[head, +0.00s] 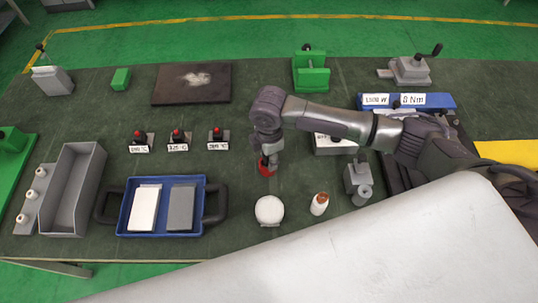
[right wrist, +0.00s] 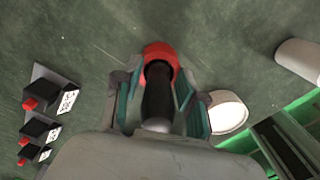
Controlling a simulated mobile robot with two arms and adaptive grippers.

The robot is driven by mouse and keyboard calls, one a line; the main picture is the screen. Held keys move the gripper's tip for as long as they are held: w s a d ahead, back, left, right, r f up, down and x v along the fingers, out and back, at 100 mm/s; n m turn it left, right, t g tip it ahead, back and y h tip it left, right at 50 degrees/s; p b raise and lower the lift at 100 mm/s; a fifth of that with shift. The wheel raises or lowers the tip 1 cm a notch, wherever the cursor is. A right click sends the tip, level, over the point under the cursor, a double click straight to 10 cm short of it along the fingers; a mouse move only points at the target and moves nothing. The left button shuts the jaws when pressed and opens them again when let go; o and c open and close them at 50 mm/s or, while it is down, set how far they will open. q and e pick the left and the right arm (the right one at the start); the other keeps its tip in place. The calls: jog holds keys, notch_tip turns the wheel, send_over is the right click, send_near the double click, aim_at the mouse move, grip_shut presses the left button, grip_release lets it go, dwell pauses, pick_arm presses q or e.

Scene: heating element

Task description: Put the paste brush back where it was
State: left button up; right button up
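A tool with a black handle and a red round part, which looks like the paste brush (right wrist: 158,92), stands between the fingers of my right gripper (right wrist: 158,85) in the right wrist view. The fingers are spread to either side of the handle, with a gap visible beside it. In the head view my right gripper (head: 268,155) points down over the mat, and the red part (head: 265,168) shows just below it. The bristles are hidden. A round white container (head: 269,210) is in front of the gripper. My left gripper is out of view.
A white cylinder with a brown top (head: 319,203) stands right of the white container. A blue tray (head: 165,231) with two blocks lies left. Three small red-knobbed stands (head: 178,141) carry labels. A grey clamp (head: 358,180) stands right. The mat's middle-left is free.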

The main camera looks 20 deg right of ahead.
jog(key=shift+o, duration=0.2)
notch_tip(320, 180, up, 12)
jog(key=shift+r+b, duration=0.2)
jog(key=shift+b, duration=1)
